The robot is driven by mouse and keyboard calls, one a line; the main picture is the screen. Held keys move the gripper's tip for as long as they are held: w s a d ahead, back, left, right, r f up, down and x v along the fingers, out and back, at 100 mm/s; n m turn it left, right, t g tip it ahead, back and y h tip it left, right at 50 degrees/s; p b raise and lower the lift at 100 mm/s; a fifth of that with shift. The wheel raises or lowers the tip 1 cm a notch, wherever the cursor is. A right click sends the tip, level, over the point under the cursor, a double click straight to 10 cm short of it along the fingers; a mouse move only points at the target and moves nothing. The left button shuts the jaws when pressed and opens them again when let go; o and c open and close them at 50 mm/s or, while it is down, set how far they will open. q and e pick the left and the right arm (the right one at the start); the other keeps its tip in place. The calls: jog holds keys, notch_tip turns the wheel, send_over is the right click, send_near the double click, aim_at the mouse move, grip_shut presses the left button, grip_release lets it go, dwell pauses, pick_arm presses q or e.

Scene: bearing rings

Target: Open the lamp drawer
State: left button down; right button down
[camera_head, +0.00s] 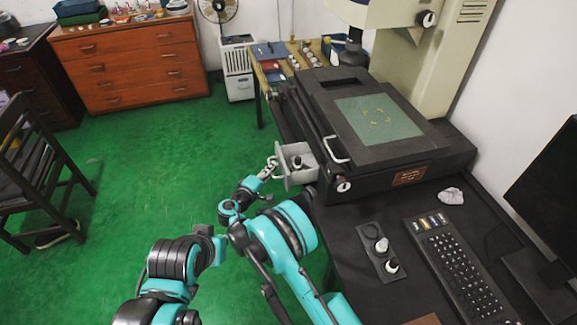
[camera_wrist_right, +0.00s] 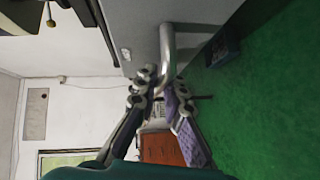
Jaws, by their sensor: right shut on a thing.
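The lamp drawer (camera_head: 305,176) is a small grey box sticking out from the left side of the black measuring machine (camera_head: 430,150). Its inside shows from above, with a small dark and light part (camera_head: 297,162) in it. My right gripper (camera_head: 272,166) is at the drawer's outer front, shut on its handle. In the right wrist view, the gripper's fingers (camera_wrist_right: 160,92) close around the metal bar handle (camera_wrist_right: 167,45) on the grey front panel (camera_wrist_right: 140,30).
The black desk (camera_head: 345,235) carries a keyboard (camera_head: 455,270), a small knob panel (camera_head: 380,252), a crumpled white piece (camera_head: 451,195) and a monitor (camera_head: 550,195). A chair (camera_head: 40,170) stands at the left. The green floor (camera_head: 150,140) left of the drawer is clear.

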jog(key=shift+s+a, duration=0.3)
jog(key=shift+a, duration=0.6)
jog(key=c, duration=1.6)
grip_release()
